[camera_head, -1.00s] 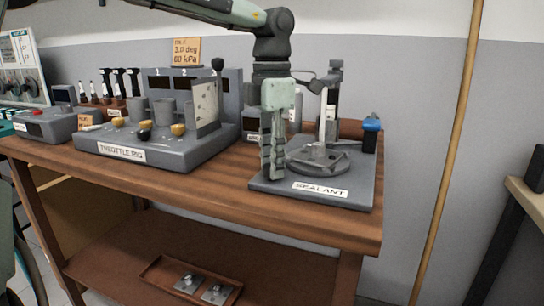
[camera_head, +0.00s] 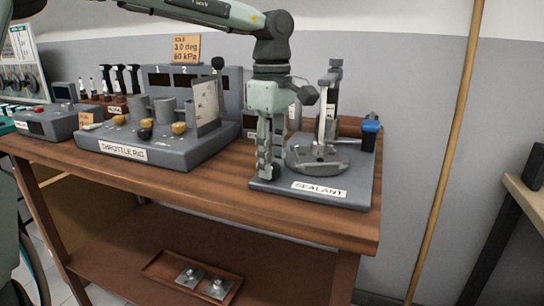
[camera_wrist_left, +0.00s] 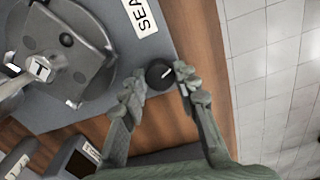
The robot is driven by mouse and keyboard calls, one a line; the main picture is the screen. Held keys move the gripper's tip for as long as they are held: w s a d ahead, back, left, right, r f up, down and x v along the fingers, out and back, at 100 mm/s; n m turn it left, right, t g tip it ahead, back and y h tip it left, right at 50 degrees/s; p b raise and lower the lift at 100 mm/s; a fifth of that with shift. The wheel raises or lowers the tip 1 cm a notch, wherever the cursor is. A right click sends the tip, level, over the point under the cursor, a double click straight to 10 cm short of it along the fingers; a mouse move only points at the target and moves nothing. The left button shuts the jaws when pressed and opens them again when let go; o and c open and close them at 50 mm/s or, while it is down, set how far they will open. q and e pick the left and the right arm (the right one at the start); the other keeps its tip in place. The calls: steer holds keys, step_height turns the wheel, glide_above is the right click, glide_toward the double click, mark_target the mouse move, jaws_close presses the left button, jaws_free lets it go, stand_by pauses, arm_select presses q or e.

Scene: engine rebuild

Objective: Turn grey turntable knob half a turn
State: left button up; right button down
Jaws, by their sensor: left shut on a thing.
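The sealant rig's grey base (camera_head: 325,200) stands at the right end of the workbench, with a round grey turntable (camera_head: 335,168) carrying a metal part. In the left wrist view the turntable (camera_wrist_left: 92,88) is at the upper left. A small dark grey knob (camera_wrist_left: 158,76) with a white pointer line sits at the base's edge. My left gripper (camera_head: 264,174) points down at the base's left front corner. In the left wrist view its fingertips (camera_wrist_left: 163,84) are shut on the knob, one on each side. The head view hides the knob behind the fingers. My right gripper is out of view.
A blue-topped bottle (camera_head: 370,128) stands at the base's back right, and a dispenser post (camera_head: 330,100) rises behind the turntable. The throttle rig (camera_head: 150,150) is to the left. Bare wood (camera_head: 225,178) lies between the two rigs.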

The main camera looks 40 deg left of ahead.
arm_select(q)
steer(key=m, duration=0.2)
steer(key=shift+m, duration=0.3)
steer(key=shift+m+p, duration=0.3)
steer(key=shift+m, duration=0.8)
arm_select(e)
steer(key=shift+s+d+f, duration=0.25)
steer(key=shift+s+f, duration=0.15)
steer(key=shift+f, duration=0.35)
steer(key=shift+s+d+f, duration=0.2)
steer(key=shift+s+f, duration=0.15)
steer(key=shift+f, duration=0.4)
arm_select(q)
steer(key=o, duration=1)
steer(key=shift+o, duration=0.8)
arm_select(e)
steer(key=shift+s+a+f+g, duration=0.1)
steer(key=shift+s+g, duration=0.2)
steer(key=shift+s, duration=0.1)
